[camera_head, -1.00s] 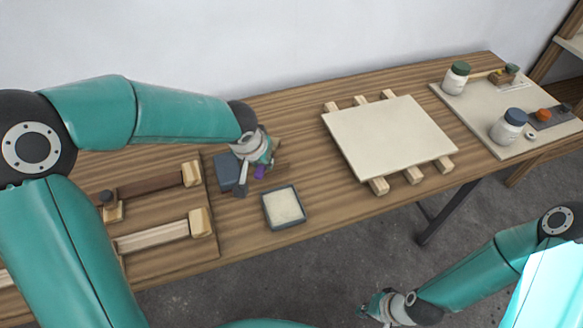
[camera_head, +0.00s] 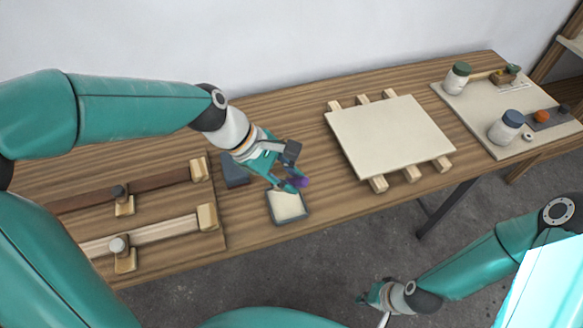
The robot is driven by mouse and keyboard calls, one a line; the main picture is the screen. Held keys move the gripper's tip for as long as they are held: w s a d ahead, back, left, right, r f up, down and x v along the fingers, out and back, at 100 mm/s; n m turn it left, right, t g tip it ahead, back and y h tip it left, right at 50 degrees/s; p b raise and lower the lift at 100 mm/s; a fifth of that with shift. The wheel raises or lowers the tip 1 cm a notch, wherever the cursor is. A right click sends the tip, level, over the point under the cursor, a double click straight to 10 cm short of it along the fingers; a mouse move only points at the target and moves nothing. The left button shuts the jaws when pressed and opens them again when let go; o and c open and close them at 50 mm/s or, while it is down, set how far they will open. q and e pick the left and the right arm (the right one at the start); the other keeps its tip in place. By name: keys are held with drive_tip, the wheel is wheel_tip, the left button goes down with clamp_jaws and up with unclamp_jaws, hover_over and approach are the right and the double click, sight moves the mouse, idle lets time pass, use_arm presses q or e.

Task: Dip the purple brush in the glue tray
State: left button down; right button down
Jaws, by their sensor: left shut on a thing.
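The glue tray (camera_head: 289,208) is a small dark square tray with a pale filling, near the front edge of the workbench. My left gripper (camera_head: 292,181) is shut on the purple brush (camera_head: 303,181). It holds the brush over the tray's back edge. Only a small purple part of the brush shows, and its bristles are hidden, so I cannot tell whether it touches the glue. My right gripper (camera_head: 372,299) is low at the front, over the floor and off the bench. Its fingers are too small to read.
A dark block (camera_head: 235,171) sits left of the tray. Clamps (camera_head: 125,205) hold wood strips at the left. A pale panel (camera_head: 390,137) rests on wooden slats (camera_head: 378,184). A board (camera_head: 478,118) with jars (camera_head: 506,127) lies at the right.

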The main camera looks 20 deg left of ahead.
use_arm(q)
drive_tip(key=shift+s+d+r+n+t+h, duration=0.1)
drive_tip(key=shift+d+r+n+t+h, duration=0.35)
drive_tip(key=shift+r+n, duration=0.2)
drive_tip(key=shift+d+f, duration=0.1)
wheel_tip(320, 180, down, 6)
drive_tip(key=b, duration=0.6)
drive_tip(key=shift+r, duration=0.2)
drive_tip(key=shift+f+b, duration=0.3)
drive_tip(key=shift+f, duration=0.1)
idle(1.3)
wheel_tip(320, 180, up, 7)
drive_tip(key=p, duration=0.7)
idle(0.8)
